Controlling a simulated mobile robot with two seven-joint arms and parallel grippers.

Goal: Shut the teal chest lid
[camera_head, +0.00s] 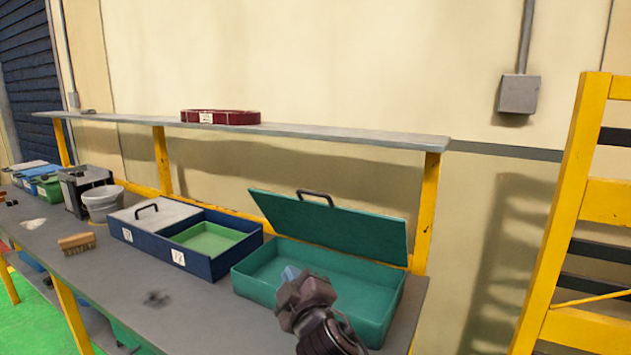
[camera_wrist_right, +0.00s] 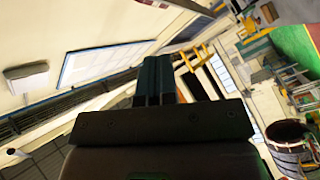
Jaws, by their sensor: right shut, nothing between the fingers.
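The teal chest (camera_head: 375,305) stands at the right end of the workbench. Its teal lid (camera_head: 335,228) is open, raised along the back edge and leaning back, with a dark handle (camera_head: 315,195) at its upper edge. The inside that shows looks empty, but my right arm hides part of the front. My right gripper (camera_head: 290,273) appears over the chest's open box, apart from the lid. Its fingers (camera_wrist_right: 153,80) are together and empty in the right wrist view. Whether it touches the chest wall is unclear. My left gripper is not in view.
A navy box (camera_head: 205,267) with a grey lid part and a green tray (camera_head: 207,240) stands left of the chest. A brush (camera_head: 76,243) and grey bucket (camera_head: 101,204) are farther left. A shelf (camera_head: 350,134) carrying a red ring-shaped tray (camera_head: 220,117) runs above.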

